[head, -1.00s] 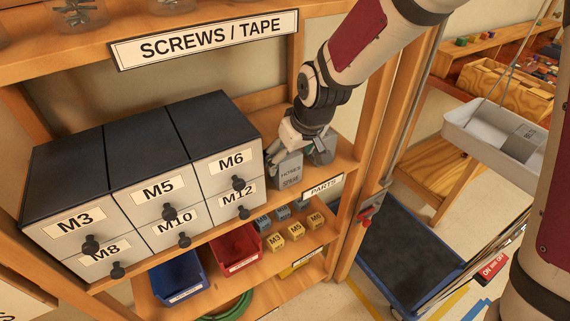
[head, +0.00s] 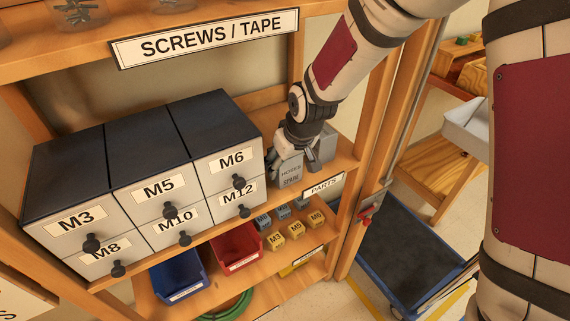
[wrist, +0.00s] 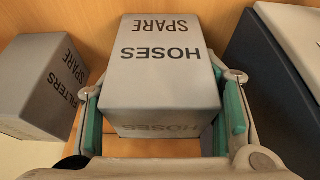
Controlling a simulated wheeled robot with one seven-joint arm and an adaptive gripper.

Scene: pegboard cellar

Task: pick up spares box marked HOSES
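The grey spares box marked HOSES (head: 290,172) stands on the shelf, right of the drawer cabinet. In the wrist view the box (wrist: 160,65) fills the middle, its lettering upside down. My gripper (head: 290,150) is over the box, pointing down. In the wrist view my gripper (wrist: 165,115) is open, with one green-padded finger on each side of the box. The pads are very close to its sides; firm contact cannot be made out. The box's lower part is hidden in the wrist view.
A second grey box marked FILTERS (wrist: 45,85) stands close beside it, and also shows in the head view (head: 327,147). The dark-topped drawer cabinet (head: 150,150) is close on the other side. A shelf post (head: 375,160) stands to the right.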

